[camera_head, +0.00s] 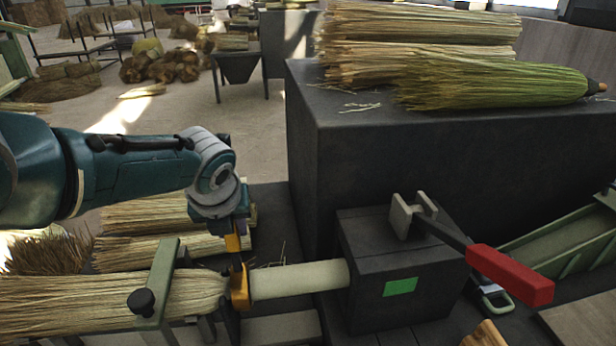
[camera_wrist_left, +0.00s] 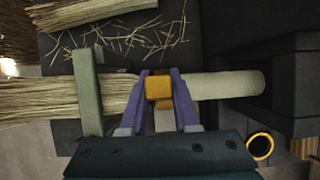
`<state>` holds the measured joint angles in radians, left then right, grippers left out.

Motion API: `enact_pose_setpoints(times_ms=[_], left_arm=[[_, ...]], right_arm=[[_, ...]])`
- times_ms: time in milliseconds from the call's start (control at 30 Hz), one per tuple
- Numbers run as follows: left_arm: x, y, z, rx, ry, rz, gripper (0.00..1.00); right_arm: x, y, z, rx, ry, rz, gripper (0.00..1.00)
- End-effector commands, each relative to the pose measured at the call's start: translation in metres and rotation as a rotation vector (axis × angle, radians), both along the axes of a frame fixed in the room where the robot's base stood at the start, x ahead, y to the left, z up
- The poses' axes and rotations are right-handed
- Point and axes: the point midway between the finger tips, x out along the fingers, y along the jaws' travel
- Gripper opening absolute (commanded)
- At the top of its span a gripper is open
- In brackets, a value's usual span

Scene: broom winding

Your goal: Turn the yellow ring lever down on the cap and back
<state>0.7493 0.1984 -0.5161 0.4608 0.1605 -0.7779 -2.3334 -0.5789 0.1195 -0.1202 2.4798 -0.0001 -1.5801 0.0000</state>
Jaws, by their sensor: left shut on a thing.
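A broom lies on its side, its straw bundle (camera_head: 110,303) to the left and its pale round neck (camera_head: 298,279) running right into a dark box. A yellow cap piece (camera_head: 240,291) sits at the joint of straw and neck, with a yellow upright part above it. My left gripper (camera_head: 236,241) comes down from above onto this yellow part. In the left wrist view its two purple fingers (camera_wrist_left: 160,92) are on either side of the yellow piece (camera_wrist_left: 159,84), shut on it. The lever's exact outline is partly hidden by the fingers. My right gripper is not in view.
A pale green clamp bar (camera_head: 160,283) with a black knob crosses the straw just left of my gripper. The dark box (camera_head: 362,291) with a red-handled lever (camera_head: 510,275) stands to the right. Straw bundles (camera_head: 415,30) lie on the large dark block behind.

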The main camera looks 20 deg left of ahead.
Motion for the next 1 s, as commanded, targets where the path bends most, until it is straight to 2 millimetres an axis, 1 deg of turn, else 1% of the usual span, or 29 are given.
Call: enact_pose_setpoints(times_ms=[300,333,567,833,933,1000], left_arm=[[-0.001,0.002,-0.003,0.002,0.001,0.001,0.00],[-0.001,0.002,-0.003,0.003,0.001,0.001,0.33],[-0.001,0.001,-0.002,0.001,0.002,0.002,0.59],[-0.001,0.001,0.000,0.001,0.002,0.002,0.60],[-0.003,0.000,0.006,0.001,0.002,0.002,0.60],[-0.005,-0.002,0.014,0.001,0.002,0.002,0.60]], right_arm=[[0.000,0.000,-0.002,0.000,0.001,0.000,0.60],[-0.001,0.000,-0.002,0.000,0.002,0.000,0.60],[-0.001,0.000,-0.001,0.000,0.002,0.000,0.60],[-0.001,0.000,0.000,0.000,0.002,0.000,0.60],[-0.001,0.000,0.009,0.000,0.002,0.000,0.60],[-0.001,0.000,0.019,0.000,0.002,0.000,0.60]])
